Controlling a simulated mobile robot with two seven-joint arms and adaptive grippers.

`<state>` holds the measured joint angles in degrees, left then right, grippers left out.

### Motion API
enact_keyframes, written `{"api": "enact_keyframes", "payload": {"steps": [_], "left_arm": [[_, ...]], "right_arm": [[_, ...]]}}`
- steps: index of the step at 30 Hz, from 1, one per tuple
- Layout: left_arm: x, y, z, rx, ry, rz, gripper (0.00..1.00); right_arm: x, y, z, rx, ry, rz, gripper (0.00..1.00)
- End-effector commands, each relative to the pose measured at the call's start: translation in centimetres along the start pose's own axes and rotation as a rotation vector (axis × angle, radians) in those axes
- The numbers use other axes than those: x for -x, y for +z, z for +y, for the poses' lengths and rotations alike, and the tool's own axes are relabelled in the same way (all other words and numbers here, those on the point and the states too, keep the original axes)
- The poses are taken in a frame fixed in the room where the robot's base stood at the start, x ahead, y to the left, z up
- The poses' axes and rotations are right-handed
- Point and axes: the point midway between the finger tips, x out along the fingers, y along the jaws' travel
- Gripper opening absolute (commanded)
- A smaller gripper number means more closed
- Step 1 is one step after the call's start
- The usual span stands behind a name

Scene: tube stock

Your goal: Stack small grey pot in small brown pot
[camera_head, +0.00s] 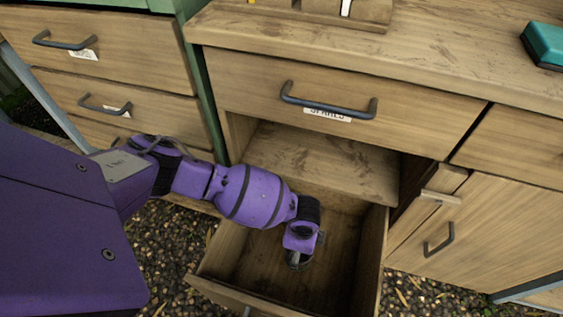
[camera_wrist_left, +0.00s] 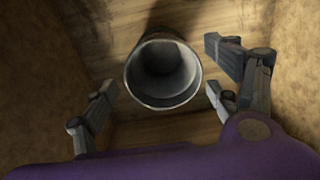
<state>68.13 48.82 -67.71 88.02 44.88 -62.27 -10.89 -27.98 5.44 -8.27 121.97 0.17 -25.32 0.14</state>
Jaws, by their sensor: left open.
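A small grey pot (camera_wrist_left: 163,70) stands with its round opening facing the wrist camera, on the wooden floor of an open drawer. My left gripper (camera_head: 298,260) reaches down into that drawer. In the left wrist view the left gripper (camera_wrist_left: 160,98) is open, with its fingers apart at either side of the pot's near part. I cannot tell whether the fingers touch the pot. In the head view the arm and gripper hide most of the pot. No brown pot shows in either view. My right gripper is not in view.
The open drawer (camera_head: 372,262) has wooden walls close around the gripper. Above it are an empty shelf space (camera_head: 325,160) and a closed drawer with a dark handle (camera_head: 328,106). A teal box (camera_head: 545,45) sits on the worktop. A green-framed drawer unit (camera_head: 120,60) stands left.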

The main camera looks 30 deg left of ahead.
Motion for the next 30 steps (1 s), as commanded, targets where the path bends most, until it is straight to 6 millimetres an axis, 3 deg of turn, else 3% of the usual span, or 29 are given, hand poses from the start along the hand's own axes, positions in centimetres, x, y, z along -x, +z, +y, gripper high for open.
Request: {"api": "enact_keyframes", "payload": {"steps": [15, 21, 30], "left_arm": [[10.9, -0.3, -0.5, -0.002, -0.011, 0.006, 0.81], [12.8, -0.2, -0.5, -0.001, -0.008, 0.004, 0.81], [13.1, -0.3, -0.4, -0.001, -0.007, 0.004, 0.81]], "right_arm": [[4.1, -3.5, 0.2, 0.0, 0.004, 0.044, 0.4], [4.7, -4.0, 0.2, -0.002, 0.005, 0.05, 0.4], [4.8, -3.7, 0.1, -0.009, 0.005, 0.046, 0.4]]}}
